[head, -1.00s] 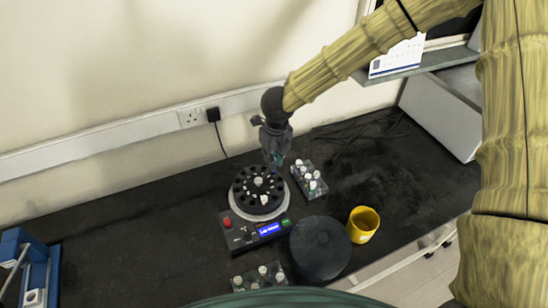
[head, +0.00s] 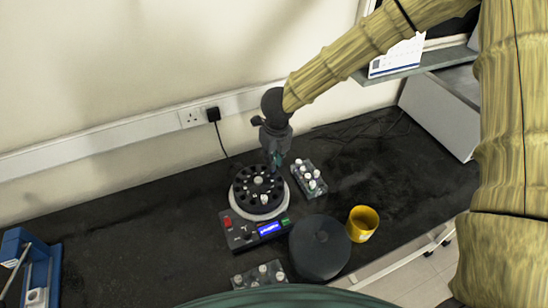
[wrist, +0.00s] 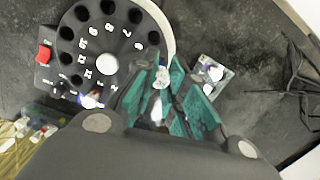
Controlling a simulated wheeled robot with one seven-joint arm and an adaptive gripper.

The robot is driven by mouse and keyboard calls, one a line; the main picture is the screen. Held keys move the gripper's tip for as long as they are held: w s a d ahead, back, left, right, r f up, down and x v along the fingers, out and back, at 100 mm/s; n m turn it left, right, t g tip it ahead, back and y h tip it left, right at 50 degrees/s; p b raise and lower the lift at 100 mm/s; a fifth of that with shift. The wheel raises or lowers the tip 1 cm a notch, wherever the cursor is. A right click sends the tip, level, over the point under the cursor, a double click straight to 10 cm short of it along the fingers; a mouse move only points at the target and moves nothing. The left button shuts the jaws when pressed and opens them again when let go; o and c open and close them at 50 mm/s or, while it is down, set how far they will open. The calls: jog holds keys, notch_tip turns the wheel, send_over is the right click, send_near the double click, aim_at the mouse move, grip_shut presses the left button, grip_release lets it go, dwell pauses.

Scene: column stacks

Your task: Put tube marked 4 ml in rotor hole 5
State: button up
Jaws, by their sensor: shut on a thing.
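My gripper (head: 276,158) is over the back right edge of the black rotor (head: 243,192), pointing down. In the wrist view its teal fingers (wrist: 165,85) are shut on a white-capped tube (wrist: 161,76) at the rotor's right rim. Its volume mark cannot be read, and I cannot tell whether its lower end is inside a hole. The rotor also shows in the wrist view (wrist: 88,35), with white numbers beside its dark holes; my fingers hide some of the holes. Another white-capped tube (head: 264,199) sits in the rotor's front part.
A rack (head: 317,192) of several white-capped tubes stands right of the rotor. Another rack (head: 243,283) lies in front. A black round lid (head: 320,247) and yellow cup (head: 363,222) stand front right.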

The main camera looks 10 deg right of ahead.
jog(key=shift+f+b, duration=0.7)
jog(key=shift+f, duration=1.1)
dwell(0.6)
jog(key=o, duration=1)
jog(key=shift+o, duration=0.2)
jog(key=shift+r, duration=0.15)
jog(key=shift+r+p, duration=2.7)
jog(key=shift+r, duration=0.15)
